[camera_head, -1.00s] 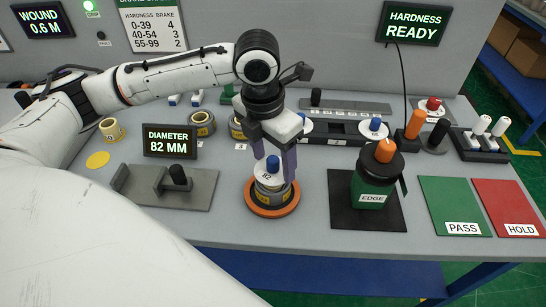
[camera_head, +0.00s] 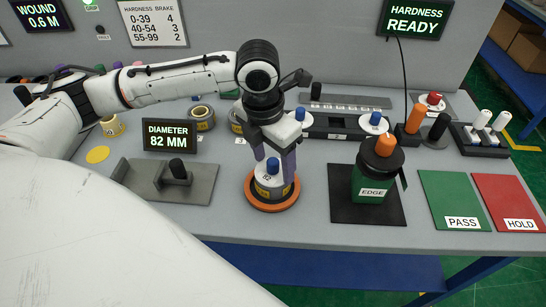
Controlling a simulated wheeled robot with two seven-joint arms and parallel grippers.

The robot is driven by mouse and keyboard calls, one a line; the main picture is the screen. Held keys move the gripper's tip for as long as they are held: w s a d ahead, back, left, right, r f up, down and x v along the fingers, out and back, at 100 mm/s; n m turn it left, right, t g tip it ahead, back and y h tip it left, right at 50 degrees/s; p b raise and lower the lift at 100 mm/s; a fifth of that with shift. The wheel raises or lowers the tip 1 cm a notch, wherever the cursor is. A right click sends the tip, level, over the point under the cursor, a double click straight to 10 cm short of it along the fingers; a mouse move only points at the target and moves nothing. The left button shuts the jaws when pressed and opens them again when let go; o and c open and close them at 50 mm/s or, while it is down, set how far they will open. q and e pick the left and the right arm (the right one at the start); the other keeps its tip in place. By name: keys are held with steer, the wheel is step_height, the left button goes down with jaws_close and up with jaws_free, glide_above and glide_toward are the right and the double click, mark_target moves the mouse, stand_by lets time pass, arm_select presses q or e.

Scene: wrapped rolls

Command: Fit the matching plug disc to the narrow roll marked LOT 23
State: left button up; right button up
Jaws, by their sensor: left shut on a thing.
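My left gripper (camera_head: 273,163) points down over the turntable-like orange ring (camera_head: 272,208), its fingers on either side of a white plug disc (camera_head: 262,184) with a blue knob (camera_head: 272,166). It is shut on this disc, marked 82. I cannot read the lot number or tell whether the disc is fully seated. My right gripper is not in view.
A diameter sign (camera_head: 169,136) reads 82 MM above a grey fixture (camera_head: 200,186). A green canister (camera_head: 370,186) marked EDGE stands on a black mat (camera_head: 343,214) to the right. Other rolls (camera_head: 202,118) and blue-knobbed discs (camera_head: 373,124) stand behind. PASS (camera_head: 452,190) and HOLD (camera_head: 508,190) pads lie right.

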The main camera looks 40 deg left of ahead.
mark_target(268, 164)
arm_select(q)
steer(key=shift+f, duration=0.15)
steer(key=o, duration=1.1)
steer(key=shift+o, duration=0.2)
steer(key=r, duration=0.3)
steer(key=s+r, duration=0.1)
steer(key=r, duration=0.6)
steer(key=shift+s+a+r, duration=0.1)
steer(key=shift+s, duration=0.05)
